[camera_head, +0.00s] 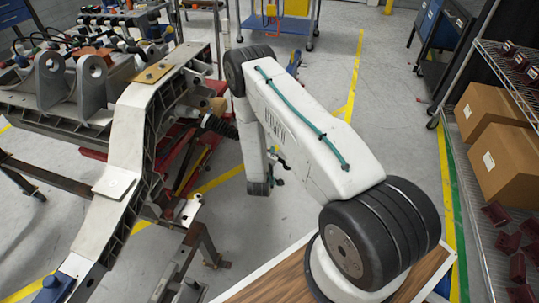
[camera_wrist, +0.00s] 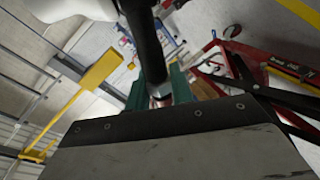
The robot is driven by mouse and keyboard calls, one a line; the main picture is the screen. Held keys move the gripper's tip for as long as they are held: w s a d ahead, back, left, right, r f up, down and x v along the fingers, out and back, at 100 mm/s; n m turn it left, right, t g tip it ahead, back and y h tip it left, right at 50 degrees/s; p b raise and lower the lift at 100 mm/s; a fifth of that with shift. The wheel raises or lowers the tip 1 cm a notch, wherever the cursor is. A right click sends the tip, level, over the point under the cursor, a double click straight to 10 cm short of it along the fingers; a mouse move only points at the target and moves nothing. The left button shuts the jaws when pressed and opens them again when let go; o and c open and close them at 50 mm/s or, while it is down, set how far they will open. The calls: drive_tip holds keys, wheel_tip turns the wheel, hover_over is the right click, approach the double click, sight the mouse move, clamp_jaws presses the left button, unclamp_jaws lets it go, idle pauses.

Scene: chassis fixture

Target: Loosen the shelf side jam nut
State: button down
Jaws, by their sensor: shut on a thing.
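In the wrist view my gripper (camera_wrist: 157,88) shows as two green fingers, one on each side of a small metallic, copper-tinted piece (camera_wrist: 160,98). The fingers are shut on this piece, which looks like the jam nut; its shape is mostly hidden. A thick dark rod (camera_wrist: 145,40) runs from the top edge down to the fingers, in line with the piece. In the head view a black ribbed boot (camera_head: 217,125) sticks out from the side of the chassis, left of my arm. My arm hides most of the gripper there, so its fingers cannot be made out.
The pale chassis rail (camera_head: 128,135) runs down the left of the head view. A red stand (camera_head: 190,165) is under it. A shelf rack with cardboard boxes (camera_head: 497,158) stands at the right.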

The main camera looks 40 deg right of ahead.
drive_tip(key=n+g+y, duration=0.1)
drive_tip(key=y, duration=0.2)
drive_tip(key=n+g+y, duration=0.1)
drive_tip(key=y, duration=0.3)
drive_tip(key=shift+d, duration=0.1)
drive_tip(key=shift+a+f+n+g+y, duration=0.1)
drive_tip(key=shift+n+g+y, duration=0.25)
drive_tip(key=shift+g+y, duration=0.6)
drive_tip(key=shift+a+f+n+g+y, duration=0.1)
drive_tip(key=shift+n+g+y, duration=0.3)
drive_tip(key=shift+y, duration=1.05)
drive_tip(key=shift+s+a+g+y, duration=0.1)
drive_tip(key=shift+g+y, duration=0.2)
drive_tip(key=shift+g, duration=0.05)
drive_tip(key=c, duration=1.2)
unclamp_jaws()
drive_tip(key=a+v, duration=0.1)
drive_tip(key=v, duration=0.6)
drive_tip(key=shift+d+r, duration=0.35)
drive_tip(key=shift+d, duration=0.2)
